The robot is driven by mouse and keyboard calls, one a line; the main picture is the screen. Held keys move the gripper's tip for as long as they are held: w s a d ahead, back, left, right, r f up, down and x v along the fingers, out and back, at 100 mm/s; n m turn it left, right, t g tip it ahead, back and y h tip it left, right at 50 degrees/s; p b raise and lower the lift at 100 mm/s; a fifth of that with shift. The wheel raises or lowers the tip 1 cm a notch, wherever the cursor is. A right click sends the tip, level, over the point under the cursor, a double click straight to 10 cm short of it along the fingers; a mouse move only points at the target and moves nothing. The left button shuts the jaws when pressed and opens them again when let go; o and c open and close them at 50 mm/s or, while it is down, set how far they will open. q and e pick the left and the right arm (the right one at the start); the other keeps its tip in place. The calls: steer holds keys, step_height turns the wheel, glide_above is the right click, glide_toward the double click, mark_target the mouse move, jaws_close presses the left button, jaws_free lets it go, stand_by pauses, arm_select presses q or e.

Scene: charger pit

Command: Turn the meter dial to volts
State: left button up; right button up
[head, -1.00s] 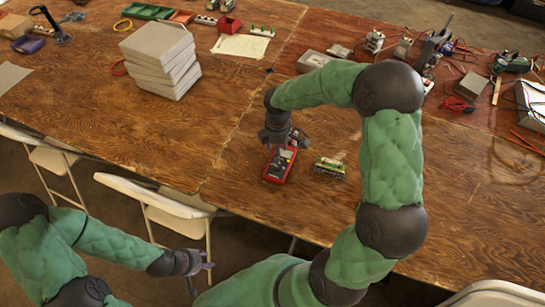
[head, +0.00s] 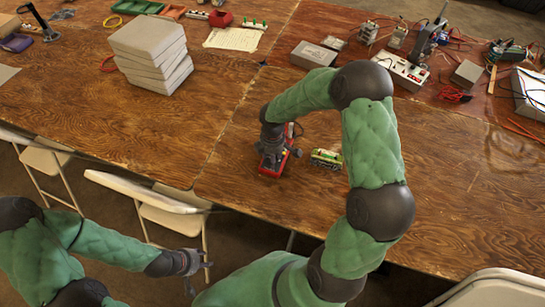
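The red meter (head: 269,173) lies on the wooden table near its front edge. My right gripper (head: 272,160) is right over the meter, reaching down on it from above. The gripper covers most of the meter's face, so the dial is hidden. Only parts of the red case show around it. Whether the fingers touch the dial or are closed on it cannot be told. My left gripper (head: 201,276) is in front of the table, beside a folding chair, with its fingers apart and empty.
A small green-and-yellow item (head: 326,158) lies just right of the meter. A stack of grey slabs (head: 152,55) stands at the back left. A grey box (head: 313,55) and wired devices fill the back right. White chairs (head: 150,198) stand along the front edge.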

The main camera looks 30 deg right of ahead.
jaws_close()
steer(key=shift+m, duration=0.3)
steer(key=m+b, duration=0.1)
steer(key=m, duration=0.4)
steer(key=shift+m, duration=0.3)
steer(key=m+b, duration=0.1)
steer(key=m, duration=0.4)
steer(key=shift+b, duration=0.4)
steer(key=shift+m, duration=0.4)
jaws_free()
